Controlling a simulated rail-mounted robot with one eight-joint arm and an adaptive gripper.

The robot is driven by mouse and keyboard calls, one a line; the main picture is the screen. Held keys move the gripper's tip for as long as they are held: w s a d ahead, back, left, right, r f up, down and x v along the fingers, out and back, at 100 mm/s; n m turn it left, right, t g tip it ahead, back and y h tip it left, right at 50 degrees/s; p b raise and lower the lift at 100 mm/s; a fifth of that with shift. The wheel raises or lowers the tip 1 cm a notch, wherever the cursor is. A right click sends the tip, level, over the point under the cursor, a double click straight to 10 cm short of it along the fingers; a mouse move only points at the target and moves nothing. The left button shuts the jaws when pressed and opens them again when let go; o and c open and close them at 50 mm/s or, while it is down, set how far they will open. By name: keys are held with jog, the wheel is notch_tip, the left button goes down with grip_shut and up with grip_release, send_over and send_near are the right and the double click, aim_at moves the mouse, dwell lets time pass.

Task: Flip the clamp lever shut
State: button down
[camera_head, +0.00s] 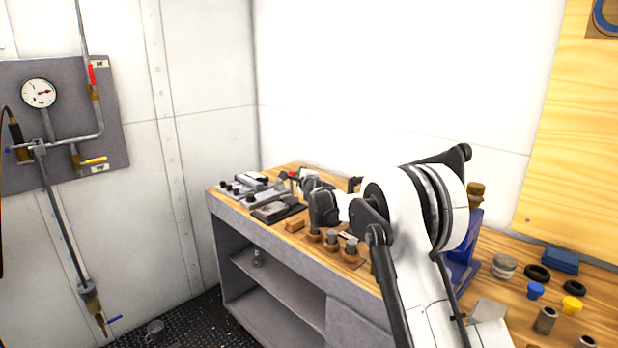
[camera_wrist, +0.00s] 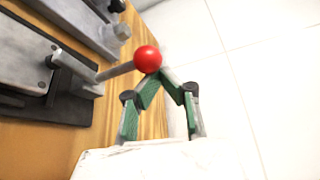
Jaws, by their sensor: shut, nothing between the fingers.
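The clamp lever is a grey rod (camera_wrist: 116,71) with a red ball knob (camera_wrist: 148,59), reaching out from a grey metal clamp (camera_wrist: 30,57) in the wrist view. My gripper (camera_wrist: 164,72) has its green-padded fingers brought together at the tips. The tips sit right beside the red knob; I cannot tell whether they touch it. Nothing is held. In the head view my gripper (camera_head: 299,176) is small over the far part of the bench, with a speck of the red knob (camera_head: 292,174) beside it. My arm hides part of the area.
The wooden workbench (camera_head: 480,245) has grey fixtures (camera_head: 240,187) at its far left corner. Wooden blocks with metal pegs (camera_head: 332,240) stand along the front edge. A blue stand (camera_head: 463,262) and several small parts lie to the right. The white wall (camera_head: 370,80) is close behind.

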jog(key=shift+s+a+r, duration=0.1)
jog(key=shift+s+a, duration=0.4)
jog(key=shift+a, duration=0.1)
jog(key=shift+s+a, duration=0.1)
jog(key=shift+s, duration=0.05)
dwell(0.3)
jog(key=f+b+v, duration=0.2)
jog(key=v, duration=0.7)
jog(key=shift+s+d, duration=0.25)
jog(key=shift+s, duration=0.15)
jog(key=shift+f, duration=0.15)
